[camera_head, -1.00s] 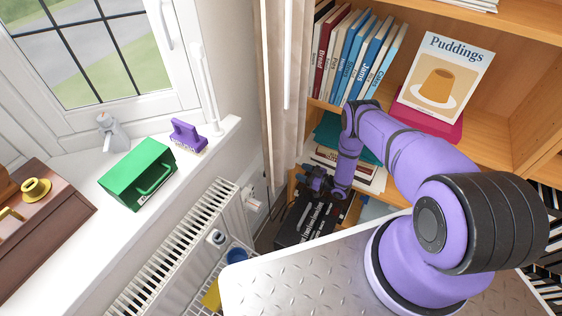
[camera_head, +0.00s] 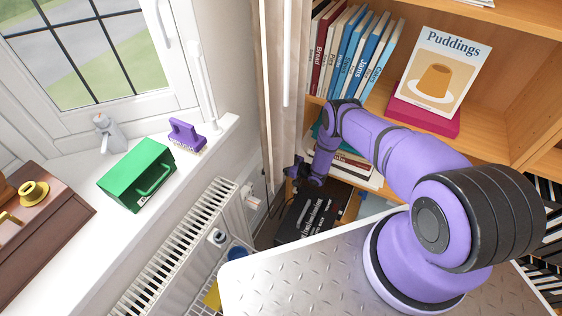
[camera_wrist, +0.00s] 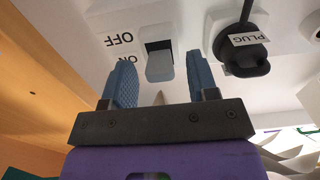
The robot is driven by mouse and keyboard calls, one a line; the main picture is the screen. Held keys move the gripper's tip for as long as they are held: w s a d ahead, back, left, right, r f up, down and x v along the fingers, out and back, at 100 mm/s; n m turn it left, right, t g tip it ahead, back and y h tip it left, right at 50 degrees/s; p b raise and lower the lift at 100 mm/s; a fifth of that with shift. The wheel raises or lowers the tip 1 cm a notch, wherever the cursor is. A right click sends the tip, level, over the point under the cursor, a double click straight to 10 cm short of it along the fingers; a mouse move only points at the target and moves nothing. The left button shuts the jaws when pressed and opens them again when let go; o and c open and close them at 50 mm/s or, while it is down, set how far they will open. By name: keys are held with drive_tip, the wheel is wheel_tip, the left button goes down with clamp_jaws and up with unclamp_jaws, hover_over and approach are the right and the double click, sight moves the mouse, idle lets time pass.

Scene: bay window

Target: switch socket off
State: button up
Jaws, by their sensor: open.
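The socket (camera_wrist: 188,20) is a white panel filling the upper part of the wrist view. It has a grey rocker switch (camera_wrist: 160,62) with upside-down OFF and ON labels to its left. A black plug (camera_wrist: 240,52) tagged PLUG sits in it, right of the switch. My gripper (camera_wrist: 160,70) is open and empty, its two blue fingers on either side of the switch in the picture. I cannot tell whether they touch the panel. In the head view my gripper (camera_head: 297,171) is low by the curtain, and I cannot make out the socket's face there.
An orange bookcase (camera_head: 520,95) with books stands right of my gripper; its wood also borders the wrist view's left. A black box (camera_head: 312,216) lies below. A curtain (camera_head: 281,85), radiator (camera_head: 180,245) and white fitting (camera_head: 250,198) are to the left.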

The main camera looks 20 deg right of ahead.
drive_tip(key=c, duration=0.9)
drive_tip(key=shift+f+t+y, duration=0.3)
drive_tip(key=shift+t+y, duration=0.2)
drive_tip(key=o, duration=0.9)
